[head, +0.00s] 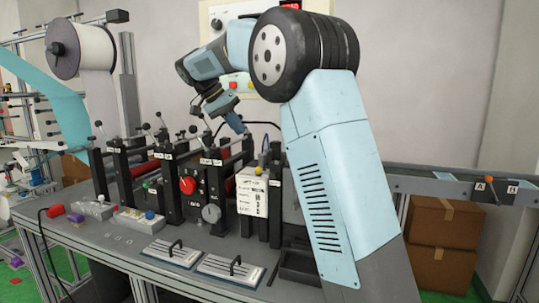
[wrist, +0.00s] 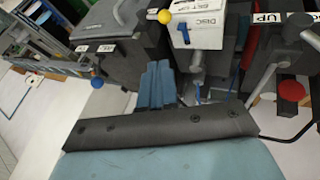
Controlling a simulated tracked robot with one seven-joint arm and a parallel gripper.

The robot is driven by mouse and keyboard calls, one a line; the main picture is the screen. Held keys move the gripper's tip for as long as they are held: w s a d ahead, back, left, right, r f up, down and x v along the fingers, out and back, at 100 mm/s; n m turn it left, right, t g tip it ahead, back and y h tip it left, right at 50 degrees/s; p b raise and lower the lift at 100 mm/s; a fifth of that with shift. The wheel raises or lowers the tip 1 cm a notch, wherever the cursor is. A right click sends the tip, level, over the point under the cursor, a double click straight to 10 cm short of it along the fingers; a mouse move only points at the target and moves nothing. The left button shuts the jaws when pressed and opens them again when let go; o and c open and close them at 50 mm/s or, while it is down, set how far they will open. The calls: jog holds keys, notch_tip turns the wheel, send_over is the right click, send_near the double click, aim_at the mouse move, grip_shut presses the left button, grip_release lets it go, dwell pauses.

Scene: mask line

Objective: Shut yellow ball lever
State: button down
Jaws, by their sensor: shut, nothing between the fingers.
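The yellow ball (head: 258,170) sits at the top edge of a white labelled box (head: 252,193) on the machine line. In the wrist view the yellow ball (wrist: 165,16) is near the top, at the box's (wrist: 195,25) upper left corner; its lever stem is hard to make out. My gripper (head: 245,131) hangs above and slightly left of the box in the head view, apart from the ball. In the wrist view its blue fingers (wrist: 157,84) are together, empty, and below the ball in the picture.
A blue handle (wrist: 183,31) is beside the yellow ball. A red knob (head: 188,185) and grey knob (head: 211,213) are on the neighbouring station. Several upright black posts and levers crowd the line. Two flat plates with black handles (head: 172,252) lie at the bench front.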

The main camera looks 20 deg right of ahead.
jog(key=x, duration=0.4)
jog(key=s+d+x, duration=0.1)
jog(key=x, duration=0.2)
jog(key=s+r+x, duration=0.1)
jog(key=x, duration=0.3)
jog(key=shift+d+f, duration=0.3)
jog(key=shift+d, duration=0.1)
jog(key=shift+s+d+f, duration=0.15)
jog(key=shift+s+d, duration=0.1)
jog(key=shift+d, duration=0.2)
